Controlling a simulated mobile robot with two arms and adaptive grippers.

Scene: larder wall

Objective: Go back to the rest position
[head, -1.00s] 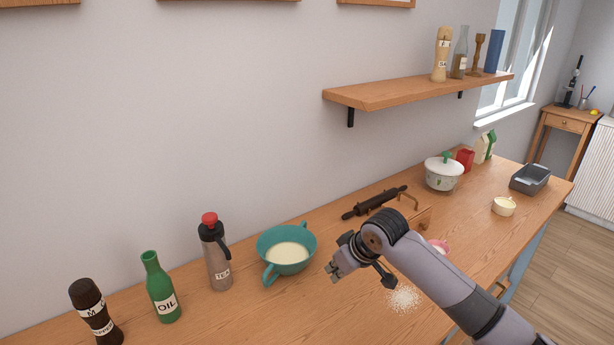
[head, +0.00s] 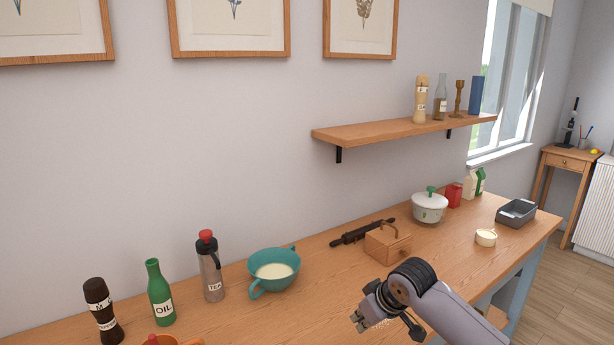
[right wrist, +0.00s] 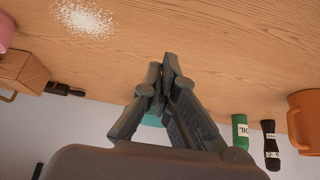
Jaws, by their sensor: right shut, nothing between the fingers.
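My right gripper (head: 366,318) is over the front of the wooden counter (head: 330,262) in the head view, to the right of the teal two-handled bowl (head: 272,272). In the right wrist view my right gripper (right wrist: 169,62) has its fingertips together with nothing between them. The teal bowl is mostly hidden behind the fingers there. The bowl holds something pale. My left gripper is not in view.
A pepper mill (head: 101,312), oil bottle (head: 160,293) and tea flask (head: 210,268) stand left of the bowl. White powder (right wrist: 88,18) and an orange mug (right wrist: 306,120) show in the wrist view.

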